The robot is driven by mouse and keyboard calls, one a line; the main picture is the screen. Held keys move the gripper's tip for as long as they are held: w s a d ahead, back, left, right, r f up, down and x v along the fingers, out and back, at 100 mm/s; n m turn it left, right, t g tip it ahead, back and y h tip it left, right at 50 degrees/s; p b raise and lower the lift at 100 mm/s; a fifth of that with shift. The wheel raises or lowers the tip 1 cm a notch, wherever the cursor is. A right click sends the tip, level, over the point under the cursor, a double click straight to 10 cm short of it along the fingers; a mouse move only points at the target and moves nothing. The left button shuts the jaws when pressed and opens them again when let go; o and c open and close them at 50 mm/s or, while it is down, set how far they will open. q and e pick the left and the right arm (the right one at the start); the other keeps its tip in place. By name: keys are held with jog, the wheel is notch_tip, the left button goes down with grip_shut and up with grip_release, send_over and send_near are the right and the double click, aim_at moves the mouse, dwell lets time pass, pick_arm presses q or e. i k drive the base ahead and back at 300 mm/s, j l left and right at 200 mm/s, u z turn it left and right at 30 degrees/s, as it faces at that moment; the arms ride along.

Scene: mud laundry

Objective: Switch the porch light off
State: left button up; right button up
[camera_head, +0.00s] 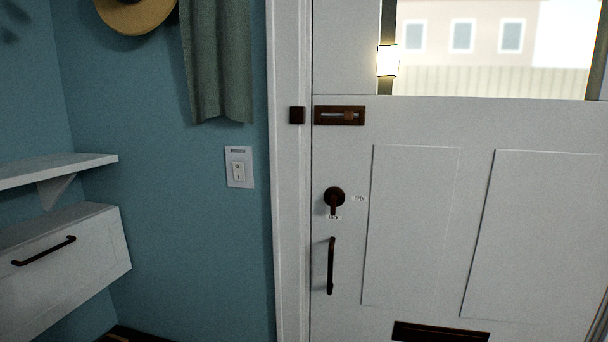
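A white light switch (238,170) sits on a pale wall plate (238,181) on the blue wall, left of the door frame. A small label above the rocker is too small to read. A lit porch lamp (388,61) glows outside, seen through the door's window. Neither of my grippers shows in the head view.
The white door (410,220) is shut, with a dark slide bolt (340,115), a turn knob (334,197) and a pull handle (331,266). A shelf (55,167) and a white cabinet front (70,265) jut out at left. A green cloth (217,70) hangs above the switch.

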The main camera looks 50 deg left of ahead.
aim_at(238, 173)
jog(key=u, duration=2)
